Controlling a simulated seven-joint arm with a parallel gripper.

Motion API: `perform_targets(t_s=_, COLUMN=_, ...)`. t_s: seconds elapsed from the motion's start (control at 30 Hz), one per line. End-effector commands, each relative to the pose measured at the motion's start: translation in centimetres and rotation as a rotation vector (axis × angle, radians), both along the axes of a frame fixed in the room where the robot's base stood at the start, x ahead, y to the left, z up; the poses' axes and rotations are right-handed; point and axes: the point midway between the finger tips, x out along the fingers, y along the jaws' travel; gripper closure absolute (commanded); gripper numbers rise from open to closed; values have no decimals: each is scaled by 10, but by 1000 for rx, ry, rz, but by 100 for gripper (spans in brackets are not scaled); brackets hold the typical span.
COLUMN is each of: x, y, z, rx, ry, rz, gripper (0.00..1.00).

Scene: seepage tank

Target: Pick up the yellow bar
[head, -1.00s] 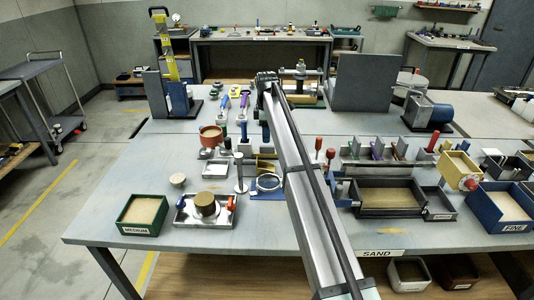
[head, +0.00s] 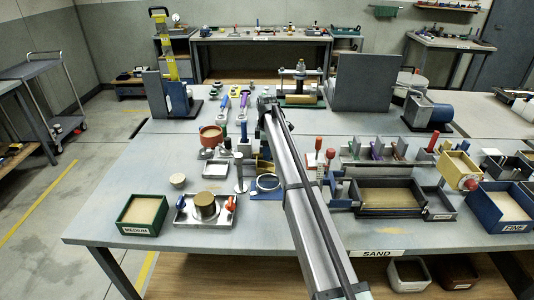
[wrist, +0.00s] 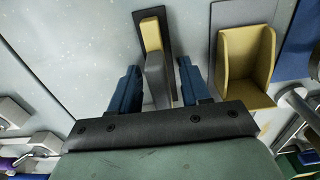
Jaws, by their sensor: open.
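In the wrist view, a yellow bar (wrist: 151,34) stands in a dark rectangular base, with a grey part on its near side. My gripper (wrist: 157,67) is open. Its two blue fingers lie left and right of the grey part, with visible gaps on both sides. The yellow bar lies just beyond the fingertips in the picture. I cannot tell the height between fingers and bar. In the head view, my arm reaches over the middle of the table, and I cannot make out the bar clearly there.
A yellow open box (wrist: 245,62) stands close to the right of the fingers. In the head view, a metal tray (head: 205,222) and a green sand box (head: 142,214) are at the front left. A large grey block (head: 360,82) stands behind right.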

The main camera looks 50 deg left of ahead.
Motion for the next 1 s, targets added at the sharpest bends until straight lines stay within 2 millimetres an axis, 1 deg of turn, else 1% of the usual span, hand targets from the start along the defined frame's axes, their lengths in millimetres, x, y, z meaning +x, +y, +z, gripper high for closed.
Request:
perform_targets(t_s=0.07, x=0, y=0, z=0, rx=0, ry=0, rz=0, gripper=55)
perform_targets(t_s=0.53, x=0, y=0, z=0, rx=0, ry=0, rz=0, gripper=100)
perform_targets(t_s=1.0, x=0, y=0, z=1, rx=0, ry=0, rz=0, gripper=100)
